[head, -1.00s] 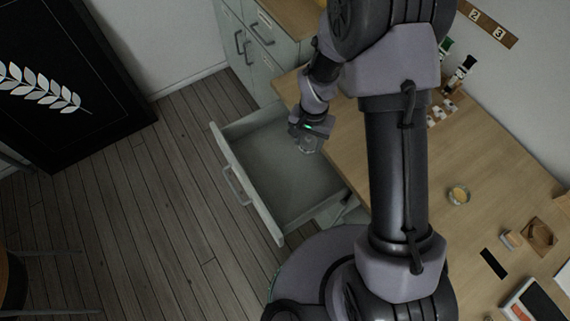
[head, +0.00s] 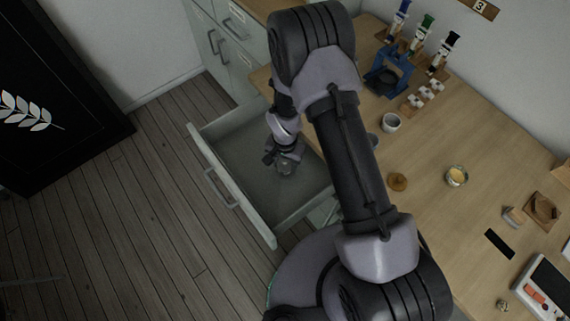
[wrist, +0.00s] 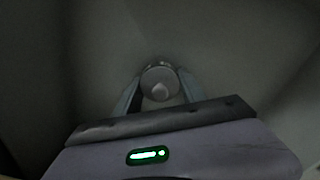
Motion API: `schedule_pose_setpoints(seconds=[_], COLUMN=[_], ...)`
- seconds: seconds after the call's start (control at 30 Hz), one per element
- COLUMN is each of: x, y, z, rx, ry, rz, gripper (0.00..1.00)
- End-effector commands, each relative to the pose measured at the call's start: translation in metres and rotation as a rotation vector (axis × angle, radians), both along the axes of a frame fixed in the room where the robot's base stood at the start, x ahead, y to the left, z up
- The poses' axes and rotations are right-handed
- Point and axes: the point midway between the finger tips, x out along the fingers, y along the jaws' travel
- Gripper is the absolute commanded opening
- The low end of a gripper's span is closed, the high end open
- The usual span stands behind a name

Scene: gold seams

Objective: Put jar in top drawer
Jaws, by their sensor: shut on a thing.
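The top drawer (head: 243,205) is pulled open from under the desk and looks empty apart from my gripper and what it holds. My gripper (head: 283,166) is down inside the drawer opening, toward the side near the desk. In the wrist view my gripper (wrist: 160,97) is shut on a small round jar (wrist: 159,84), which sits between the two fingertips. The jar also shows faintly in the head view (head: 286,169) below the gripper. I cannot tell whether the jar touches the drawer bottom.
The wooden desk (head: 430,150) right of the drawer carries a white cup (head: 390,122), a small bowl with yellow content (head: 456,176), a brown round piece (head: 397,182), a blue stand (head: 388,77) and several bottles. A cabinet (head: 228,45) stands behind the drawer.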

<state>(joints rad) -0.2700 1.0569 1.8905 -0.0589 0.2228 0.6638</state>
Motion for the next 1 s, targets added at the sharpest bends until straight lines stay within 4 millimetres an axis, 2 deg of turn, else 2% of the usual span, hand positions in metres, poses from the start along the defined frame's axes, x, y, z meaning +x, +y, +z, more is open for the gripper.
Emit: schedule_pose_setpoints(seconds=[0.2,0.23,0.33,0.67,0.77,1.0], x=[0.0,0.0,0.0,0.0,0.0,0.001], y=[0.0,0.0,0.0,0.0,0.0,0.0], z=[-0.003,-0.003,-0.002,0.002,0.02,0.09], rx=[0.0,0.0,0.0,0.0,0.0,0.001], ry=[0.0,0.0,0.001,0.001,0.0,-0.002], rz=[0.0,0.0,0.0,0.001,0.001,0.0], gripper=[0.0,0.5,0.69,0.7,0.7,0.7])
